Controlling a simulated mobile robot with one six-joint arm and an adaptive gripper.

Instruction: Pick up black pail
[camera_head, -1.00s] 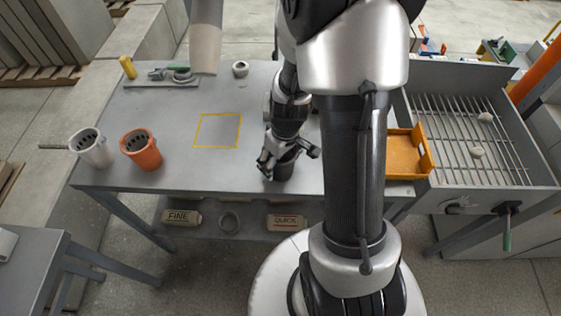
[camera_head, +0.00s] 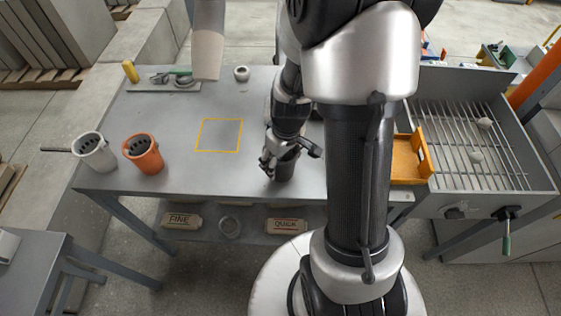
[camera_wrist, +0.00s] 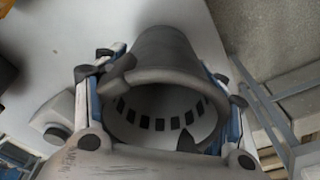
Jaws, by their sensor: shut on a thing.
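The black pail (camera_head: 284,169) stands near the front edge of the grey table (camera_head: 175,120), just left of my arm column. In the wrist view the pail (camera_wrist: 165,52) fills the middle, its round mouth towards the camera and a row of dark slots inside. My gripper (camera_head: 288,150) is around the pail, with one finger on each side. In the wrist view my gripper (camera_wrist: 165,95) is shut on the pail's sides. In the head view the gripper hides much of the pail's upper part. I cannot tell whether its base is off the table.
A white pail (camera_head: 94,152) with a handle and an orange pail (camera_head: 143,154) stand at the table's left. A yellow square outline (camera_head: 218,135) marks bare table. An orange tray (camera_head: 410,160) and a grated bin (camera_head: 470,140) are right. A small white cup (camera_head: 241,73) stands behind.

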